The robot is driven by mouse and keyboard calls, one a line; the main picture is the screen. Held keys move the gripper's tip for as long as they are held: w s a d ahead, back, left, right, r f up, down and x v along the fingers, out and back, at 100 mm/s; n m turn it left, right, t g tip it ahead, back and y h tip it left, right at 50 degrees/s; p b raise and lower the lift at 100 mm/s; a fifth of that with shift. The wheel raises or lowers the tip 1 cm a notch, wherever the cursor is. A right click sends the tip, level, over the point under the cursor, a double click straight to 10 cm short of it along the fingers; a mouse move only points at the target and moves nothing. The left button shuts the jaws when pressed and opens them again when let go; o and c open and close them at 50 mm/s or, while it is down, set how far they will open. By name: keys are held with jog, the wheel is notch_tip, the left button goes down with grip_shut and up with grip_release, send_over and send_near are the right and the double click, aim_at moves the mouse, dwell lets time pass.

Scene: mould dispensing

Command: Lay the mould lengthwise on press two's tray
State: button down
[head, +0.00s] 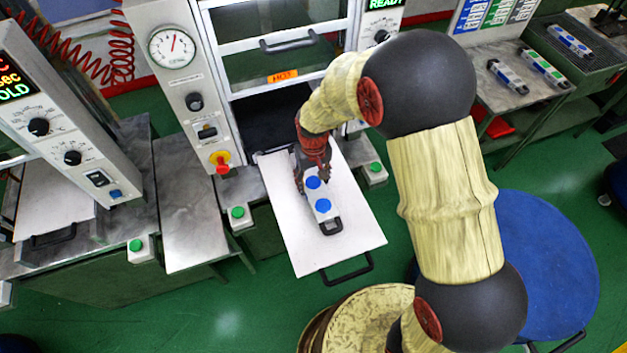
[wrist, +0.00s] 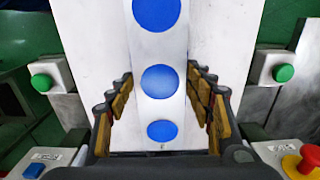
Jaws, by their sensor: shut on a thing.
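The mould (head: 324,216) is a pale narrow block with blue round spots and a black handle at its near end. It also shows in the wrist view (wrist: 159,48), running up the middle. My gripper (head: 314,178) is shut around its far part, with fingers along both sides; they show in the wrist view (wrist: 160,92). The mould is over the white pulled-out tray (head: 357,238) of the middle press, its long side roughly along the tray's length. I cannot tell whether it touches the tray.
Green buttons flank the tray, left (head: 237,212) and right (head: 375,168). A red knob (head: 221,167) is on the press front. Another press (head: 70,130) stands at left. Other moulds lie on the rack (head: 590,75) and side table (head: 492,97) at right. A blue round top (head: 550,265) is at right.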

jog(key=shift+w+f, duration=0.1)
jog(key=shift+f, duration=0.3)
dwell(0.4)
jog(key=c, duration=1.1)
grip_release()
jog(key=o, duration=0.4)
jog(key=shift+f, duration=0.1)
notch_tip(320, 180, up, 12)
jog(key=shift+r, duration=0.1)
